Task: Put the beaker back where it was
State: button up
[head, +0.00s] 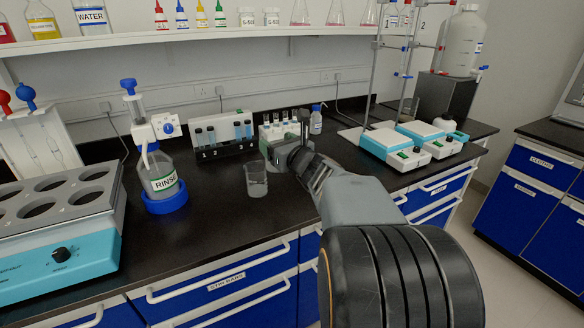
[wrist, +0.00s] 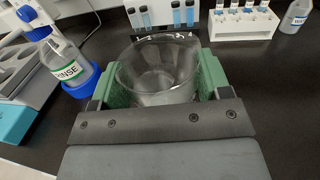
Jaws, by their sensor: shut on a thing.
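The beaker (head: 256,181) is clear glass and upright, with what looks like a little greyish content low inside. In the head view it is at the middle of the black bench, at the end of my arm. My gripper (wrist: 158,85) has green fingers on both sides of the beaker (wrist: 158,72) in the wrist view and is shut on it. The beaker's base is hidden by the gripper in the wrist view, so I cannot tell if it touches the bench.
A RINSE bottle (head: 162,180) in a blue ring stands left of the beaker. Behind are a vial rack (head: 222,148) and a white tube rack (head: 272,131). Hotplates (head: 385,141) stand at the right. A teal heating block (head: 62,262) fills the left. Bare bench lies in front.

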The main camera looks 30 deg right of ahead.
jog(key=shift+w+d+f+b, duration=0.25)
jog(key=shift+w+d+f, duration=0.6)
jog(key=shift+d+f, duration=0.85)
jog(key=shift+w+d+f+b, duration=0.3)
jog(key=shift+w+d+f, duration=0.75)
jog(key=shift+f, duration=1.1)
jog(key=shift+w+d+f+b, duration=0.25)
jog(key=shift+w+d+f, duration=0.35)
jog(key=shift+d+f, duration=1.2)
jog(key=shift+a+f, duration=0.15)
jog(key=shift+f, duration=0.05)
jog(key=shift+f, duration=0.15)
jog(key=o, duration=1)
